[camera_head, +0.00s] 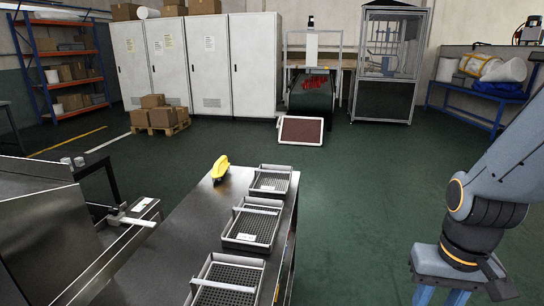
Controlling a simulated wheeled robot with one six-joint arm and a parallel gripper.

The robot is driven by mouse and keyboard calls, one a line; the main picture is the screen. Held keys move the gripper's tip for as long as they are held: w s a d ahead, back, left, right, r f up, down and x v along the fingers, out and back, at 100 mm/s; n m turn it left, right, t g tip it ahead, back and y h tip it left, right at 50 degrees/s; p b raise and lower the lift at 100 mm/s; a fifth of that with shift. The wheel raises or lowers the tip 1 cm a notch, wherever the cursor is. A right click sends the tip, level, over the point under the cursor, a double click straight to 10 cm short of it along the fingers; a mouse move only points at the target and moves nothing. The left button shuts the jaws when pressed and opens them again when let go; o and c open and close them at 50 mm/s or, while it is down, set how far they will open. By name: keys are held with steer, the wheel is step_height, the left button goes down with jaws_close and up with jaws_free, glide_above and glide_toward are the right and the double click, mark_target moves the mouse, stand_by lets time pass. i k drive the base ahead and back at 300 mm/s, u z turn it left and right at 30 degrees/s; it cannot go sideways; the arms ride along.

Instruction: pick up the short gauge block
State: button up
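I cannot make out a short gauge block in this view. Three wire-mesh trays with handles stand in a row on a steel table (190,220): a far tray (286,170), a middle tray (230,239) and a near tray (192,297). Small pale pieces, perhaps labels, show on the far and middle trays. My arm comes down at the right, apart from the table. My gripper (441,296) hangs at the lower right with pale blue parts pointing down. Its tips are cut off by the bottom edge, so its opening and any contents are hidden.
A yellow object (220,167) stands at the table's far left edge. A steel machine (45,235) is left of the table. Boxes on a pallet (166,127), grey cabinets (205,60) and a tilted panel (301,131) stand farther back. Green floor is clear right of the table.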

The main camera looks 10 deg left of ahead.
mark_target(79, 162)
steer(key=i, duration=5.5)
steer(key=u, duration=3.4)
steer(key=i, duration=3.65)
